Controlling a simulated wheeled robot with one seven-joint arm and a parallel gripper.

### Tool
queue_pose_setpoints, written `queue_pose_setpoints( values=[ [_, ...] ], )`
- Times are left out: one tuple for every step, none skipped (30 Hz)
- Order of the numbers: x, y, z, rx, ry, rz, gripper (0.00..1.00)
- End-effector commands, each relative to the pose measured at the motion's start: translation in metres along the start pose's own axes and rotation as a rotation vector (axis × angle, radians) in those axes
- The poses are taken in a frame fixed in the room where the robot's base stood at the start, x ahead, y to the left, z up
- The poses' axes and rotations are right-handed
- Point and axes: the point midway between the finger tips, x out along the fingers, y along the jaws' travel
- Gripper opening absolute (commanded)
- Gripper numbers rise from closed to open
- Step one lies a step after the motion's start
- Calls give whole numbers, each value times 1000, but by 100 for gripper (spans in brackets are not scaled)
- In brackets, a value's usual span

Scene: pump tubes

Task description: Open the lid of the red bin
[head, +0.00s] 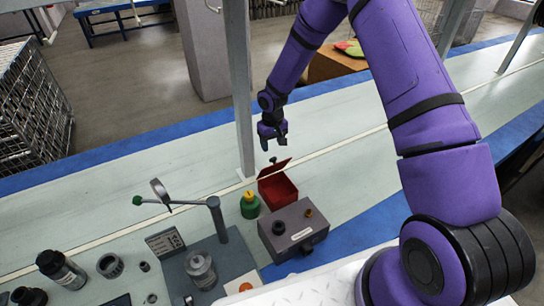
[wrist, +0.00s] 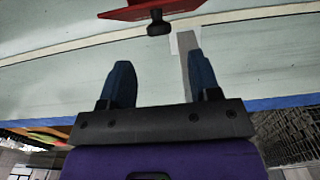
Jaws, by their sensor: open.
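The red bin (head: 278,192) stands on the light bench, behind a grey box. Its lid (head: 273,169) is tilted up, and part of the dark red inside shows below it. A dark knob (head: 272,160) sits at the lid's edge. In the wrist view the red lid (wrist: 150,12) shows at the top, with its black knob (wrist: 158,24) pointing toward my fingers. My gripper (head: 274,145) is above the bench, just behind the bin. In the wrist view my gripper (wrist: 160,75) is open, with nothing between its fingers and the knob a little beyond them.
A grey box (head: 294,230) stands in front of the bin. A green container with a yellow top (head: 250,206) is just left of it. A grey upright post (head: 242,95) rises behind. Bottles and fittings (head: 62,270) crowd the front left. The bench right of the bin is clear.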

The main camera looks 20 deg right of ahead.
Motion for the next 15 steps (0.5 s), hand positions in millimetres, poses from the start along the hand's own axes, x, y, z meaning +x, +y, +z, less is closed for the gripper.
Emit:
queue_pose_setpoints(
  values=[
    [11, 0, 1, -1, -3, -1, 57],
    [16, 0, 1, -1, -4, -1, 57],
    [24, 0, 1, 0, -4, 0, 57],
    [29, 0, 0, 0, -3, 0, 57],
    [34, 0, 0, 1, -3, 0, 57],
    [40, 0, 0, 0, -2, 0, 57],
    [44, 0, 0, 0, -2, 0, 57],
    [49, 0, 1, -1, -3, 0, 57],
    [54, 0, 0, 0, -2, 0, 57],
    [57, 0, 0, 1, -1, 0, 57],
    [60, 0, 0, 1, -1, 0, 57],
    [64, 0, 0, 1, -2, 0, 57],
    [66, 0, 0, 0, -2, 0, 57],
    [68, 0, 0, 0, -1, 0, 57],
    [69, 0, 0, 0, -1, 0, 57]
  ],
)
